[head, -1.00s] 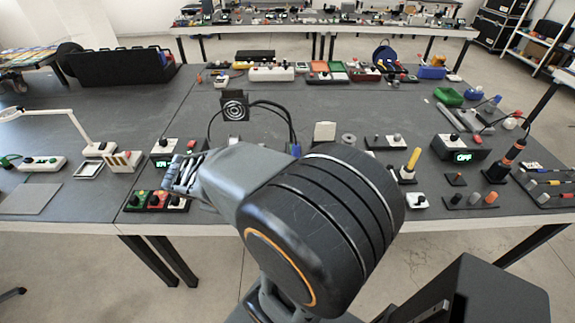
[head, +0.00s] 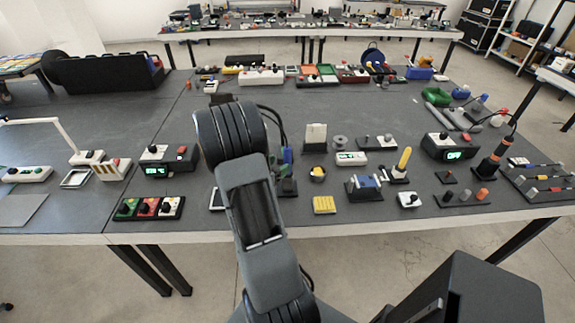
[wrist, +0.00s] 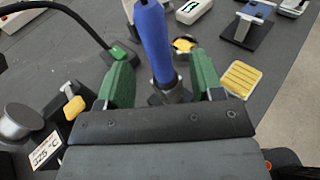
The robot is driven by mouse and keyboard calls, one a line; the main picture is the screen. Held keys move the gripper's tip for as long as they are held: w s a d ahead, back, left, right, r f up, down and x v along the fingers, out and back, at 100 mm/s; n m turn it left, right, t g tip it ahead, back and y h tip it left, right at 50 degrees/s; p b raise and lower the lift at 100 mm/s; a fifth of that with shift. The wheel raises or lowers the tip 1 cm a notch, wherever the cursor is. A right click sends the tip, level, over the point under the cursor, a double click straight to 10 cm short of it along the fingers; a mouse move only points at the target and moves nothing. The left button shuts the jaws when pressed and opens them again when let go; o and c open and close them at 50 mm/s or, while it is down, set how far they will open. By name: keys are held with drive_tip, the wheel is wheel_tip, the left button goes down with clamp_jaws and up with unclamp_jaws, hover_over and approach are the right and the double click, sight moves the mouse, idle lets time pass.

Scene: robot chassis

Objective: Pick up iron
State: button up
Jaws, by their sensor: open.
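A soldering iron with a blue handle (wrist: 152,40) stands upright in a dark stand (wrist: 168,92) in the wrist view. In the head view its blue handle (head: 287,155) shows just right of my arm, partly hidden. My gripper (wrist: 162,78) is open, with its two green fingers on either side of the iron in the wrist picture. I see a gap on both sides, and cannot tell whether the fingers are level with the handle in depth.
A yellow sponge (head: 324,205) and a brass wool cup (head: 318,173) lie right of the iron. A temperature unit (wrist: 38,140) and a black cable (wrist: 75,15) are at left in the wrist view. Another iron (head: 495,160) stands far right.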

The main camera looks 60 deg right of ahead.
sight(290, 156)
drive_tip(key=shift+w+p+x, duration=0.1)
drive_tip(key=shift+p+x, duration=0.3)
drive_tip(key=shift+x, duration=1.5)
drive_tip(key=shift+w+p+x, duration=0.15)
drive_tip(key=shift+p+x, duration=0.25)
drive_tip(key=shift+x, duration=1.45)
drive_tip(key=shift+c, duration=0.3)
drive_tip(key=c, duration=1)
drive_tip(key=shift+o, duration=0.2)
wheel_tip(290, 156, up, 10)
drive_tip(key=shift+b, duration=0.3)
drive_tip(key=shift+r, duration=0.1)
drive_tip(key=shift+w, duration=0.1)
